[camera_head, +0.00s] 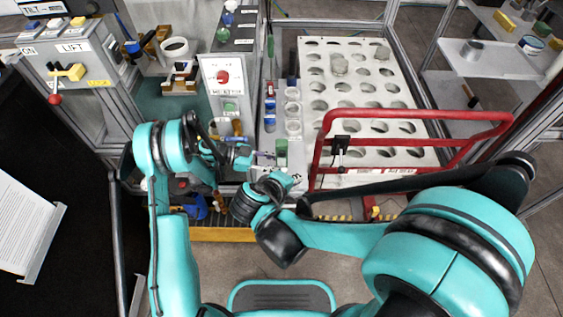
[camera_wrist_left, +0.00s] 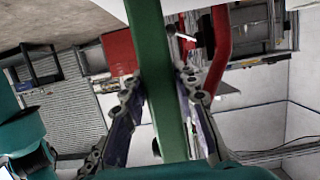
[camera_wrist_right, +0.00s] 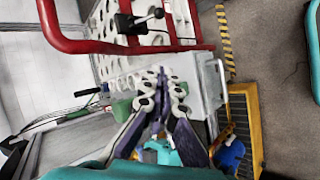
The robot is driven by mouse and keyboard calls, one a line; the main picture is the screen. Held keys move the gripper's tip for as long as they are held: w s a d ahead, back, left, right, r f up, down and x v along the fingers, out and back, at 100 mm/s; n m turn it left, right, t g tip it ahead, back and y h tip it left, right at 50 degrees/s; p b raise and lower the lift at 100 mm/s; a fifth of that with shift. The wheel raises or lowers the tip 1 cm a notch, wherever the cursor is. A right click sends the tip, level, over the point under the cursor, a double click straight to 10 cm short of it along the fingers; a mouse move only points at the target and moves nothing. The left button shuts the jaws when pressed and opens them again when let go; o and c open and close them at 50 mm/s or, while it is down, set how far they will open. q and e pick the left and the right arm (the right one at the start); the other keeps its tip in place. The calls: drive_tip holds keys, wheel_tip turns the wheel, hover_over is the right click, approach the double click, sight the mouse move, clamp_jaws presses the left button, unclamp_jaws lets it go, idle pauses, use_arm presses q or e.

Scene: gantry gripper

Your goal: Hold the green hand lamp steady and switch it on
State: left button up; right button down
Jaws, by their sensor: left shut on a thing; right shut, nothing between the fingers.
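The green hand lamp (camera_wrist_left: 150,45) runs as a long green bar between the fingers of my left gripper (camera_wrist_left: 160,85) in the left wrist view. The fingers press on both its sides. In the head view a short green piece of the lamp (camera_head: 281,147) stands beside my left gripper (camera_head: 262,157). My right gripper (camera_wrist_right: 163,82) is shut and empty, with its tips together in the right wrist view. In the head view my right gripper (camera_head: 285,179) is just below the lamp and partly hidden by its own wrist. I cannot make out the lamp's switch.
A red rail (camera_head: 420,142) stands to the right, in front of a white board with round holes (camera_head: 345,60). A LIFT control box (camera_head: 75,60) with levers is at the left. A panel with a red knob (camera_head: 222,77) stands behind the left arm.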

drive_tip(key=a+f+n+t, duration=0.1)
drive_tip(key=a+n+t, duration=0.1)
drive_tip(key=a, duration=0.2)
approach(285, 155)
drive_tip(key=shift+h, duration=0.4)
drive_tip(key=shift+s+f+x, duration=0.1)
drive_tip(key=shift+f+x, duration=0.05)
drive_tip(key=shift+x, duration=1.45)
drive_tip(key=shift+s+f+x, duration=0.1)
drive_tip(key=shift+f+x, duration=0.05)
drive_tip(key=shift+x, duration=1.5)
drive_tip(key=shift+w, duration=0.5)
drive_tip(key=shift+s, duration=0.5)
drive_tip(key=shift+s+a, duration=0.1)
